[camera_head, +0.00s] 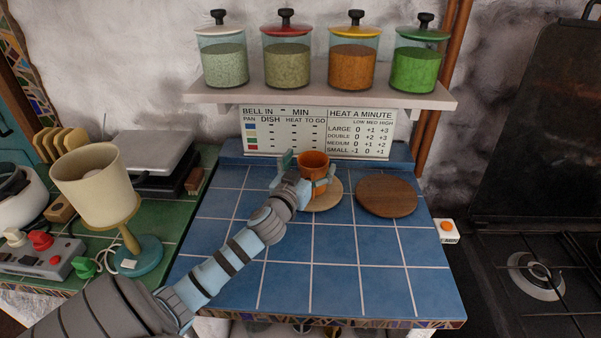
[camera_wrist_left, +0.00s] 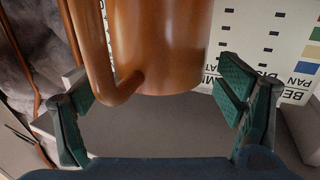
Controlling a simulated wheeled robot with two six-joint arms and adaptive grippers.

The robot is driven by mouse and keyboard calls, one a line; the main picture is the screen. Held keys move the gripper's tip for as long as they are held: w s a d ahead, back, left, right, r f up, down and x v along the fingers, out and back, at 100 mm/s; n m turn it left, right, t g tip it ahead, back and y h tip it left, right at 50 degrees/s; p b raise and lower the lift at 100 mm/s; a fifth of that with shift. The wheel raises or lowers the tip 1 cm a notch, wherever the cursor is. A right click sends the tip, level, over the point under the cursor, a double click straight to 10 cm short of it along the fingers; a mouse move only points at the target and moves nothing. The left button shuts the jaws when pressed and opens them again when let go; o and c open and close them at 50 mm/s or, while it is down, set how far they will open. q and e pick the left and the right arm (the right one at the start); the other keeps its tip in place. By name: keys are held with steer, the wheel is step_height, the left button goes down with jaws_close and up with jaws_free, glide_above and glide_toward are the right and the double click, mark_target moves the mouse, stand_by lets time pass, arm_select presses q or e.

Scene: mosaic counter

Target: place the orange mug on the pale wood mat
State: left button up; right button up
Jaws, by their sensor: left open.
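The orange mug (camera_head: 314,160) is upright at the back of the blue tiled counter, over the pale wood mat (camera_head: 325,205). My left gripper hides part of its lower side, so I cannot see clearly how its base meets the mat. My left gripper (camera_head: 304,183) is open at the mug, with its fingers on either side. In the left wrist view the mug (camera_wrist_left: 165,45), with its handle at the left, fills the upper middle. There the open green-padded fingers (camera_wrist_left: 158,112) stand apart, with a visible gap beside the mug. My right gripper is not in view.
A round dark wood mat (camera_head: 388,196) lies bare to the right of the pale one. A shelf (camera_head: 320,97) with several jars hangs above. A lamp (camera_head: 100,190) stands at left and a stove (camera_head: 535,280) at right. The counter's front tiles are clear except for my arm.

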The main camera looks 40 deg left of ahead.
arm_select(q)
steer(key=v, duration=1)
steer(key=shift+s+b, duration=0.3)
steer(key=shift+d, duration=0.1)
